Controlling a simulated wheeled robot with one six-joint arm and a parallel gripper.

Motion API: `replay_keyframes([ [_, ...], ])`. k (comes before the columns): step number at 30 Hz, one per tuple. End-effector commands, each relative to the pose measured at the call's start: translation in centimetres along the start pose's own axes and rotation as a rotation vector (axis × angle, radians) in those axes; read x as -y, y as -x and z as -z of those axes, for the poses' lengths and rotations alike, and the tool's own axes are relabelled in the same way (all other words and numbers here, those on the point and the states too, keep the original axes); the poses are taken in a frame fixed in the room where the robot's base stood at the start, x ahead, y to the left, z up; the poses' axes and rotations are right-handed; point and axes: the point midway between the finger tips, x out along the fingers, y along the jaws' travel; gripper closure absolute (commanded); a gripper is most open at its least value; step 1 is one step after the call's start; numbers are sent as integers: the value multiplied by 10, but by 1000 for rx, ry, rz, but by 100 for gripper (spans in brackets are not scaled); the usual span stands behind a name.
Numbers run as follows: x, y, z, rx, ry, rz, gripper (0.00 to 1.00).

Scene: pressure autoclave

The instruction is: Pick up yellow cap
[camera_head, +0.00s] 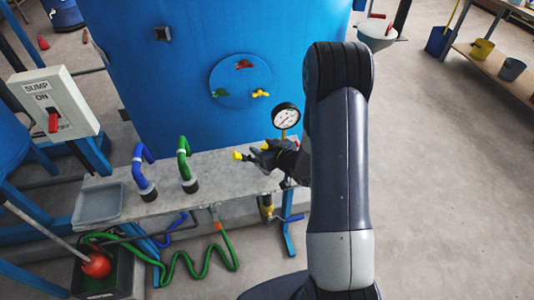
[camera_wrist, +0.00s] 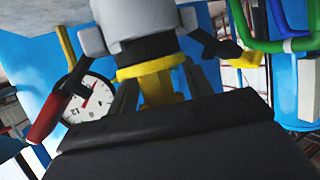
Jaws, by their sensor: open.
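In the head view, my gripper (camera_head: 268,156) is over the right end of the grey bench, partly hidden by my arm. A small yellow piece (camera_head: 238,155) shows just left of it. In the wrist view, a yellow collar-like part (camera_wrist: 150,70) sits against a grey cylinder, between the dark fingers of my open gripper (camera_wrist: 158,92). Whether the fingers touch it is not clear. Another yellow piece (camera_wrist: 245,60) shows to the right, at the end of a black arm. I cannot tell for sure which yellow part is the cap.
A pressure gauge (camera_head: 286,117) on a yellow stem stands close to my gripper. Blue (camera_head: 143,165) and green (camera_head: 184,160) bent pipes rise from the bench (camera_head: 155,205). The blue tank (camera_head: 150,80) behind carries red, green and yellow handles.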

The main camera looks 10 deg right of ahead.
Motion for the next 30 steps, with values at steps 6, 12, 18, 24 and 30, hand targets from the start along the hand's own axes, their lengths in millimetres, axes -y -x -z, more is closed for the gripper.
replay_keyframes([
  [6, 0, 0, 0, 0, 0, 0, 55],
  [12, 0, 0, 0, 0, 0, 0, 71],
  [18, 0, 0, 0, 0, 0, 0, 88],
  [24, 0, 0, 0, -1, 1, 0, 100],
  [30, 0, 0, 1, -1, 1, 0, 100],
])
